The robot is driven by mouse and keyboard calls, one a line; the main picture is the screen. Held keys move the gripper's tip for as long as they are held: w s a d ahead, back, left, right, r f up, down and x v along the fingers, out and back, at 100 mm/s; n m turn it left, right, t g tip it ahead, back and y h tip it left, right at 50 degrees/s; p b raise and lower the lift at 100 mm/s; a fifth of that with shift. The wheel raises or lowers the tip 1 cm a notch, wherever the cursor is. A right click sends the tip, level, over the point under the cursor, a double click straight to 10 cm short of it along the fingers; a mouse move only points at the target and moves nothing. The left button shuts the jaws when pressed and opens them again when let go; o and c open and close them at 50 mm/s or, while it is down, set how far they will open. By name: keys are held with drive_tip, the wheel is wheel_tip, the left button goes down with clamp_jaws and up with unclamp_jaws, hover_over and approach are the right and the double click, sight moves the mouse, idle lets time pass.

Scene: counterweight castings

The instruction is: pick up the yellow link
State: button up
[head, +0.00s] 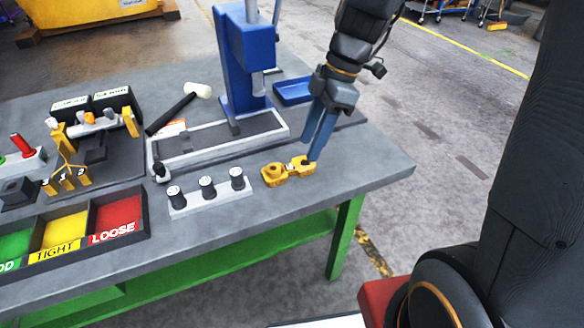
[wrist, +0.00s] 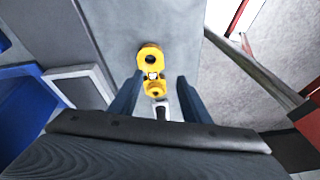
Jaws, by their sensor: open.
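The yellow link (head: 276,174) lies on the grey table near its right end. It has a larger ring at one end and a smaller ring at the other. In the wrist view the link (wrist: 151,54) lies lengthwise, with its smaller end between my gripper's fingers and its larger ring beyond them. A small light metal piece (wrist: 160,108) shows at the smaller end. My gripper (head: 314,158) points down over the link's right end, open, with a finger on each side in the wrist view (wrist: 156,95). I cannot tell whether either finger touches it.
Behind are a blue press (head: 240,60), a blue tray (head: 293,91) and a mallet (head: 178,112). Sorting bins (head: 66,229) lie at front left. The table's right corner is clear.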

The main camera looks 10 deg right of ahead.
sight(293, 166)
drive_tip(key=shift+w+a+r+n+y, duration=0.3)
drive_tip(key=shift+w+a+r+n, duration=0.2)
drive_tip(key=shift+n, duration=0.6)
drive_tip(key=shift+a, duration=0.2)
drive_tip(key=shift+a+f+n, duration=0.1)
drive_tip(key=shift+f+n, duration=0.15)
drive_tip(key=shift+n, duration=0.05)
drive_tip(key=shift+p+x, duration=0.35)
drive_tip(key=shift+x, duration=0.5)
drive_tip(key=shift+w+d+f+p+x, duration=0.15)
drive_tip(key=shift+p+x, duration=0.2)
drive_tip(key=shift+x, duration=0.55)
drive_tip(key=shift+w+d+p+x, duration=0.15)
drive_tip(key=shift+p+x, duration=0.15)
drive_tip(key=shift+x, duration=0.65)
drive_tip(key=shift+d+f+p+x, duration=0.15)
drive_tip(key=shift+p+x, duration=0.2)
drive_tip(key=shift+x, duration=0.55)
drive_tip(key=shift+s+r, duration=0.1)
clamp_jaws()
